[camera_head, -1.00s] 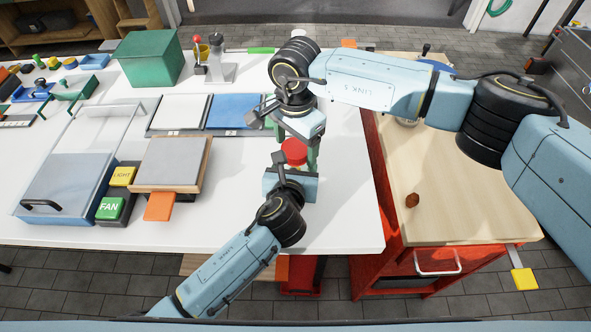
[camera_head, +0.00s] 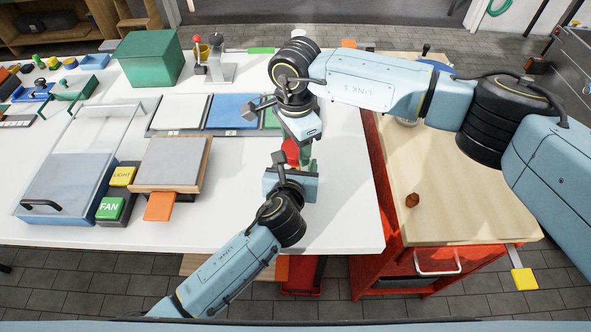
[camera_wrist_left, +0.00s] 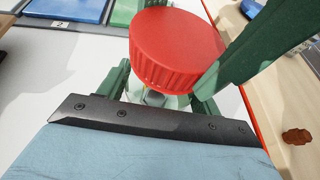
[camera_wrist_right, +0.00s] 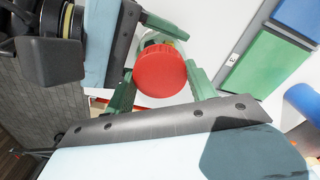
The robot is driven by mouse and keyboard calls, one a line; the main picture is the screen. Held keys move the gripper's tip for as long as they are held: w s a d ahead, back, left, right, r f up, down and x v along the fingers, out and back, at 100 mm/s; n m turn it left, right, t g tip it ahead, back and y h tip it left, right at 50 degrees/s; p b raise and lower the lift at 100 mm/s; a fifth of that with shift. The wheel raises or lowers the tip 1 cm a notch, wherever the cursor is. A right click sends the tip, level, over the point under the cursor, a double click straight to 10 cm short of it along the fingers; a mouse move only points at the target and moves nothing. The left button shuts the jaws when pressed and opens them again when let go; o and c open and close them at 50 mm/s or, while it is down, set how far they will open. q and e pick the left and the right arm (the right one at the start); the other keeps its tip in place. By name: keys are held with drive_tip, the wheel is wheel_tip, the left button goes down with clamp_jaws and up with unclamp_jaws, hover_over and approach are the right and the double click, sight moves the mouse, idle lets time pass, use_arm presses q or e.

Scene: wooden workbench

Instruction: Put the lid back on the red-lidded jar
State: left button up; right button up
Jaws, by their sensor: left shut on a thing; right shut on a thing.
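The red lid (camera_head: 291,151) is at the jar's mouth, between the fingers of my right gripper (camera_head: 303,152), which comes from above. The lid also shows in the left wrist view (camera_wrist_left: 178,48) and the right wrist view (camera_wrist_right: 160,71). The clear jar (camera_wrist_left: 160,98) shows only in part under the lid. My left gripper (camera_wrist_left: 163,92) is shut around the jar's body from the near side. In the left wrist view the lid looks slightly tilted. I cannot tell whether it is fully seated. The jar's lower part is hidden.
A grey-topped wooden box (camera_head: 171,163), a green FAN button (camera_head: 110,208) and a blue panel (camera_head: 236,110) lie to the left on the white bench. A wood-topped red cabinet (camera_head: 460,200) stands right, with a small brown object (camera_head: 412,200) on it. White bench is clear around the jar.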

drive_tip(key=o, duration=1.1)
drive_tip(key=shift+r, duration=0.1)
drive_tip(key=shift+r, duration=2.15)
drive_tip(key=shift+c, duration=0.5)
drive_tip(key=shift+r+n, duration=1.5)
drive_tip(key=shift+r, duration=0.25)
